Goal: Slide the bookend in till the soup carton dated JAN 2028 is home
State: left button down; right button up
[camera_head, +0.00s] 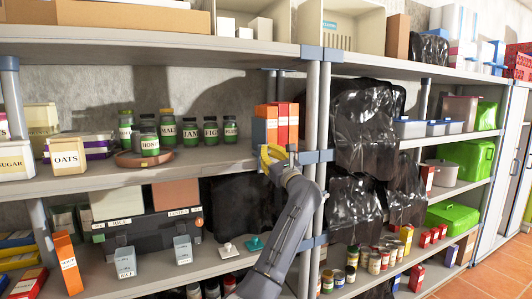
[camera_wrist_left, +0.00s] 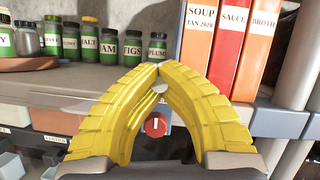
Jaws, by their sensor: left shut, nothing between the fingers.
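Three upright cartons stand side by side at the right end of the middle shelf. My right gripper is not in view.
Green-labelled jars (camera_head: 190,133) stand left of the cartons, with bare shelf between. A grey post (camera_head: 312,125) rises close to their right. A dark box (camera_head: 150,232) with a red knob (camera_wrist_left: 156,125) is on the shelf below. Black plastic (camera_head: 365,125) hangs beyond the post.

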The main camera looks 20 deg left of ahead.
pick_arm(q)
jog(key=shift+s+d+r, duration=0.1)
jog(key=shift+r, duration=0.2)
jog(key=c, duration=1.6)
grip_release()
jog(key=shift+c, duration=0.2)
jog(key=shift+o, duration=1.4)
jog(key=shift+f, duration=0.15)
jog(key=shift+f, duration=0.1)
jog(key=v, duration=1.2)
